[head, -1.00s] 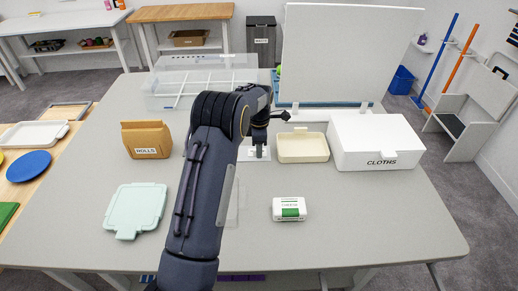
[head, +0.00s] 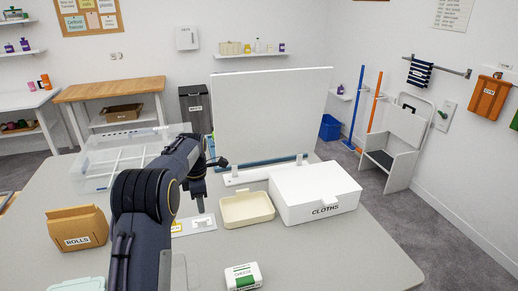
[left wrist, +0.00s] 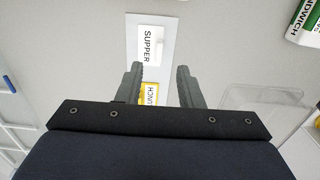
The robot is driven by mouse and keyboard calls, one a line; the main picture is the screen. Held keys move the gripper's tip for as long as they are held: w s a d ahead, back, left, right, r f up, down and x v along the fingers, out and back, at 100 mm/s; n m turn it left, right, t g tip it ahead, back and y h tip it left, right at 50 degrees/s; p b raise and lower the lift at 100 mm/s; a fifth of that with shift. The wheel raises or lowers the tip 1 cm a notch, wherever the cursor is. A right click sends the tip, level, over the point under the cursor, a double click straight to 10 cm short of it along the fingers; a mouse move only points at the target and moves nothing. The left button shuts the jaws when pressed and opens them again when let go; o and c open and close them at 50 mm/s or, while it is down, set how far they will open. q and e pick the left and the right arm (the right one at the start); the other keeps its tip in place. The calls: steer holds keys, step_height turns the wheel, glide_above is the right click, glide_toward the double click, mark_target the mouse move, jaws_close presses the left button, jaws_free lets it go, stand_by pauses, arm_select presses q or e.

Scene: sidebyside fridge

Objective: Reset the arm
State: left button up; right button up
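My left arm reaches forward over the grey table (head: 320,255) from the bottom left of the head view. My left gripper (head: 199,204) points down above a white label strip (head: 203,224). In the left wrist view, the two fingers of the left gripper (left wrist: 160,80) stand apart with nothing held between them. A white SUPPER card (left wrist: 151,45) and a partly hidden yellow LUNCH card (left wrist: 150,96) lie on the strip below. My right gripper is in neither view.
A cream tray (head: 246,209), the white CLOTHS box (head: 312,190) and an upright white panel (head: 275,115) stand right of the gripper. A clear divided bin (head: 110,165) and brown ROLLS bag (head: 75,228) are left. A green-white carton (head: 243,276) is near the front.

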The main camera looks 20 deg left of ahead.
arm_select(q)
steer(key=s+d+r+m+t+h, duration=0.25)
steer(key=s+r+m, duration=0.3)
steer(key=s, duration=0.35)
steer(key=s+d+r+m+t+h, duration=0.1)
steer(key=s+d+r+m, duration=0.2)
steer(key=s+r+m, duration=0.45)
steer(key=s+d+f+m, duration=0.2)
steer(key=s+d+m, duration=0.1)
steer(key=s, duration=0.3)
steer(key=s+d+f+m+t, duration=0.1)
steer(key=s+d+m, duration=0.2)
steer(key=s, duration=0.4)
steer(key=s+d+f+m+t, duration=0.1)
steer(key=s+d+f+m, duration=0.1)
steer(key=s, duration=0.5)
steer(key=shift+d+f+m, duration=0.3)
steer(key=shift+d+m, duration=0.6)
steer(key=shift+d, duration=0.15)
